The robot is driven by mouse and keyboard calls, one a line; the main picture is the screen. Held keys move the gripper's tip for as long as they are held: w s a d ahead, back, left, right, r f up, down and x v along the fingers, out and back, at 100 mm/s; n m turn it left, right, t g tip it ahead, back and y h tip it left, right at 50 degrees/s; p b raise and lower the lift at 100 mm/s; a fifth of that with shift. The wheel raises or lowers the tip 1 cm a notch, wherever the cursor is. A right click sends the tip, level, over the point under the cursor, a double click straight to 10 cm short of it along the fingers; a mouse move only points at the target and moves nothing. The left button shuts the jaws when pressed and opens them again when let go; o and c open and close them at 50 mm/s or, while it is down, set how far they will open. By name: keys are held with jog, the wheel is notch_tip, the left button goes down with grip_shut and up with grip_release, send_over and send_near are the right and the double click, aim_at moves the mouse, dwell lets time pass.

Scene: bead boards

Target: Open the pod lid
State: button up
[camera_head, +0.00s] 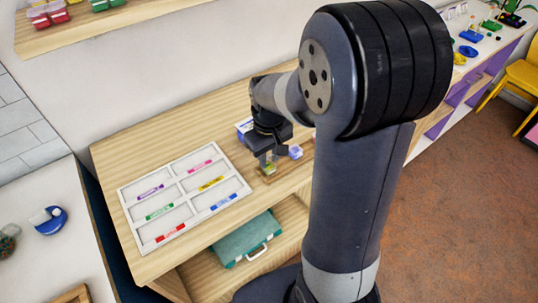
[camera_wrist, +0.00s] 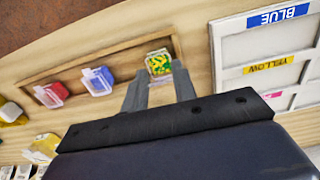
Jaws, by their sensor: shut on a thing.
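A small clear pod (camera_wrist: 158,63) with green and yellow contents sits at the right end of a wooden tray (camera_wrist: 125,62). My gripper (camera_wrist: 159,80) is over it, with one finger at each side, shut on the pod. I cannot tell whether the fingers bear on its lid or its body. Its lid looks down over the contents. In the head view my gripper (camera_head: 268,164) points down at the green pod (camera_head: 269,169), which it partly hides. A blue pod (camera_wrist: 98,82) and a red pod (camera_wrist: 48,96) stand in the same tray, with clear flaps that look raised.
A white sorting board (camera_head: 131,212) with several colour-name labels lies on the wooden table, left of my gripper in the head view. A teal case (camera_head: 247,238) is on the shelf below. My arm hides the table's right part. Yellow items (camera_wrist: 12,113) lie beyond the tray.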

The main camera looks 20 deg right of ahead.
jog(key=shift+c, duration=0.8)
jog(key=shift+r+p, duration=0.1)
jog(key=shift+p, duration=0.25)
jog(key=shift+w+a+r+g+p, duration=0.1)
jog(key=shift+w+r+g+p, duration=0.1)
jog(key=shift+g+p, duration=0.5)
jog(key=g+h+p, duration=0.1)
jog(key=p, duration=0.2)
jog(key=shift+w+a+r+g, duration=0.1)
jog(key=shift+w+g, duration=0.2)
jog(key=shift+w, duration=0.1)
jog(key=shift+w+a+f+g+h+p, duration=0.15)
jog(key=shift+w+g+h+p, duration=0.2)
jog(key=shift+g+p, duration=0.65)
jog(key=shift+w+a+f+g+h+p, duration=0.1)
jog(key=shift+w+g+h+p, duration=0.25)
jog(key=shift+g+p, duration=0.65)
